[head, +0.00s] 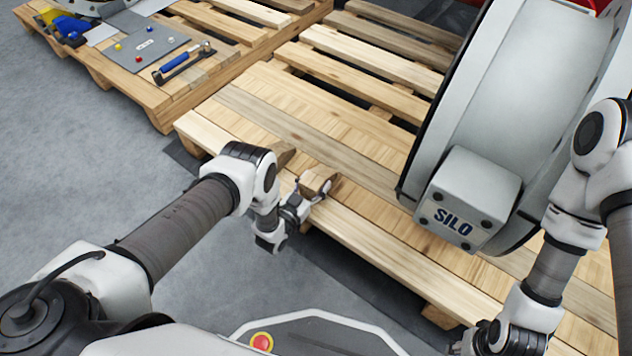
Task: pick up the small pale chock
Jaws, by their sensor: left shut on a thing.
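The small pale chock (317,178) is a light wooden block at the near edge of the wooden pallet, in the middle of the head view. My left gripper (314,190) is shut on it, with fingers at its near side and right end. The fingers hide part of the chock, and I cannot tell whether it touches the boards. My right gripper (478,342) is low at the bottom right, partly cut off by the frame edge, and its jaws are not clear.
A browner wooden piece (285,155) shows behind my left wrist. The large grey actuator marked SILO (468,195) stands on the pallet (350,225) at right. A second pallet (160,100) at upper left bears a grey board (148,48) and a blue-handled tool (176,66).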

